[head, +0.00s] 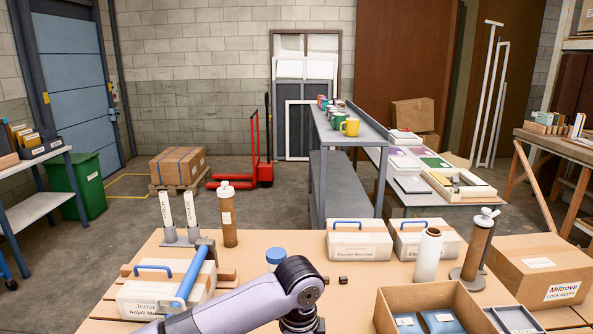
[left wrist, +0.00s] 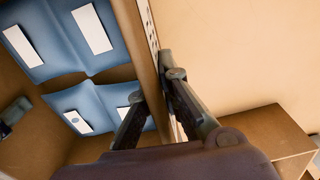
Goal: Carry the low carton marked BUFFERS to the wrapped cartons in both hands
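A low open carton (head: 388,316) stands at the bottom right of the table in the head view, with blue packets (head: 441,320) inside. No BUFFERS mark is readable on it. In the left wrist view the same carton's wall (left wrist: 140,60) runs between the fingers of my left gripper (left wrist: 158,85), one inside and one outside; whether they press on it is unclear. My left gripper is below the head view's edge; only my arm shows there. My right gripper is in neither view. A block of brown cartons (head: 177,162) sits on a pallet at the back left.
Labelled boxes with blue handles (head: 359,244), a white bottle (head: 428,255) and a Miltrove carton (head: 540,268) crowd the table (head: 290,240). A grey shelf bench (head: 345,180) and a red pallet truck (head: 257,150) stand beyond. Open floor (head: 262,205) lies between the table and the pallet.

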